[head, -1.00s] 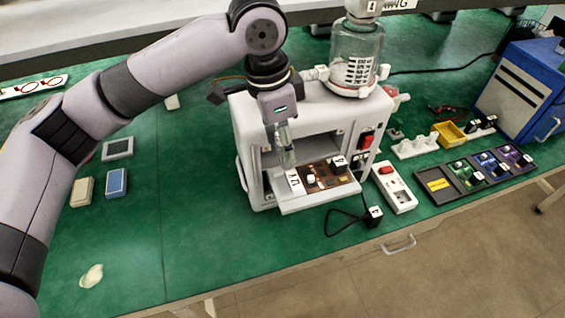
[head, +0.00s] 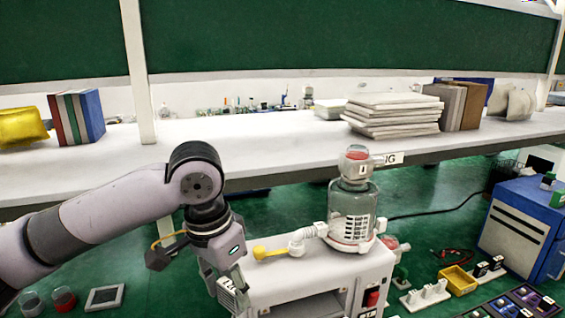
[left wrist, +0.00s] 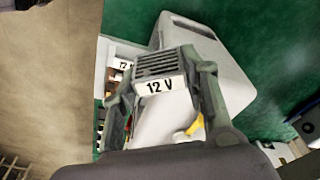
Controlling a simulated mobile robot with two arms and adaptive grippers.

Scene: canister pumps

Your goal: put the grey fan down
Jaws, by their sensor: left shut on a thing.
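My left gripper (head: 232,286) is shut on the grey fan (left wrist: 155,65), a grey block with a slotted face and a white "12 V" label in the left wrist view. The left wrist view shows a finger on each side of it (left wrist: 165,105). In the head view the gripper points down at the left side of the white canister pump (head: 310,280). The fan is mostly hidden there by the fingers; a bit of white label shows. Whether it touches anything beneath cannot be told. My right gripper is not in view.
A clear canister (head: 352,218) stands on the pump, with a yellow-ended fitting (head: 270,252) beside it. A yellow bin (head: 458,280) and blue cabinet (head: 522,228) stand to the right. The white shelf (head: 280,140) behind holds books and stacked papers.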

